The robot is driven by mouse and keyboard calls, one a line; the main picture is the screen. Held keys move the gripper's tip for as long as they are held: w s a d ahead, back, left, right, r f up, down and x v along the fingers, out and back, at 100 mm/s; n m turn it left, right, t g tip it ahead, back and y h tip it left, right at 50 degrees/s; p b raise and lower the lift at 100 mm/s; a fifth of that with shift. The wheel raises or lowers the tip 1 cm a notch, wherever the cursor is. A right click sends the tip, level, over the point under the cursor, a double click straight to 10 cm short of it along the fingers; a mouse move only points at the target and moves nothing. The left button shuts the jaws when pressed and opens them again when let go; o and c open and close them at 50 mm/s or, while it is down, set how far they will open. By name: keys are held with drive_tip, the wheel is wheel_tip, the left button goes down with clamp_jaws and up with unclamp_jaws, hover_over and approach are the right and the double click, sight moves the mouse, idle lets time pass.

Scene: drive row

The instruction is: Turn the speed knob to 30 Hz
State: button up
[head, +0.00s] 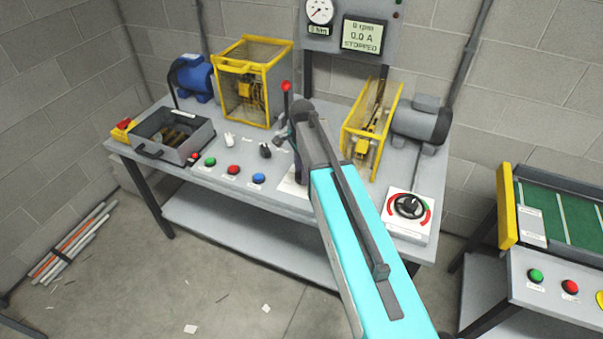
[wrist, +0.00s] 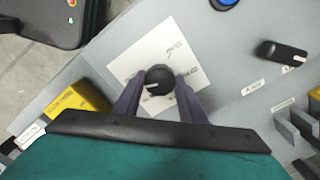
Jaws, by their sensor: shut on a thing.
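The speed knob (wrist: 158,80) is a round black knob with a white pointer line, on a white label plate (wrist: 185,53) in the wrist view. The pointer points to the left in that view. The plate's printed marks are too small to read. My gripper (wrist: 160,82) is shut on the knob, one finger on each side. In the head view my arm hides most of the knob; an edge of the white plate (head: 291,186) shows beside my gripper (head: 297,172). The display (head: 362,36) reads 0 rpm, 0.0 A, STOPPED.
Green (head: 210,162), red (head: 233,169) and blue (head: 259,179) buttons line the bench front. A black selector (head: 265,151) and a red-tipped lever (head: 287,88) stand close to my arm. Another dial (head: 409,206) is at the right. Yellow-framed guards stand behind.

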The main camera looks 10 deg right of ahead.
drive_tip(key=n+b, duration=0.1)
drive_tip(key=n, duration=0.5)
drive_tip(key=shift+n, duration=0.3)
drive_tip(key=n+b, duration=0.1)
drive_tip(key=n, duration=0.9)
drive_tip(key=shift+n, duration=0.3)
drive_tip(key=n, duration=0.5)
drive_tip(key=shift+r, duration=0.1)
drive_tip(key=shift+w, duration=0.1)
drive_tip(key=o, duration=1.1)
drive_tip(key=shift+c, duration=0.2)
drive_tip(key=shift+r+b, duration=0.1)
drive_tip(key=shift+b, duration=0.2)
